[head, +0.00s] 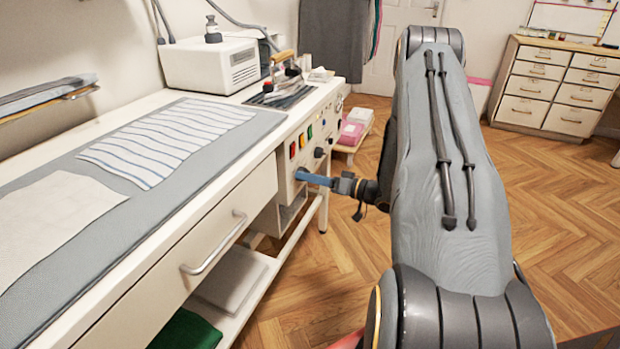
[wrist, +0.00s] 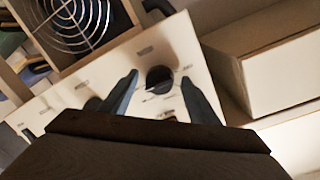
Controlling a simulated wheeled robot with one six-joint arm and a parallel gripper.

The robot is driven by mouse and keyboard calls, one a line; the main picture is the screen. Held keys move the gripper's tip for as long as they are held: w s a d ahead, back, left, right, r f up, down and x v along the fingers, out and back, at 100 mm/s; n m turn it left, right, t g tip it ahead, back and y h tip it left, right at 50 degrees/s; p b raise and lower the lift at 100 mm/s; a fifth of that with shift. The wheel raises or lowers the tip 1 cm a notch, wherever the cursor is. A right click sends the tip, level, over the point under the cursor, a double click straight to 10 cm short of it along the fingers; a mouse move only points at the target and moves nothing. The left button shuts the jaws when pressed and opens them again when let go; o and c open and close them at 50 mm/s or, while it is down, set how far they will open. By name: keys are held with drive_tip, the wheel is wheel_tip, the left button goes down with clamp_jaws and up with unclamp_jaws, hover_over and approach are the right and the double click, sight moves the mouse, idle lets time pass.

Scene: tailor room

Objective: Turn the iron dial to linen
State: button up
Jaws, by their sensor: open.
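A round black dial (wrist: 159,79) sits on the cream control panel (wrist: 150,45) in the wrist view, with small dark marks around it that are too blurred to read. My gripper (wrist: 160,76) is open, with one blue finger on each side of the dial. Gaps show between the fingers and the dial, and I see no clear contact. In the head view my gripper (head: 312,178) is at the front panel of the ironing table, and its fingers hide part of the panel. An iron (head: 285,72) with a wooden handle stands on top of the table.
A round wire grille (wrist: 75,20) is beside the panel in the wrist view. Coloured switches (head: 301,140) and another dark knob (head: 318,152) are close to my gripper. The table drawer's handle (head: 213,243) sticks out nearer me. The wooden floor (head: 345,245) beside the table is clear.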

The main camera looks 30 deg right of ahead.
drive_tip(key=v, duration=0.7)
drive_tip(key=shift+s, duration=0.25)
drive_tip(key=shift+d, duration=0.15)
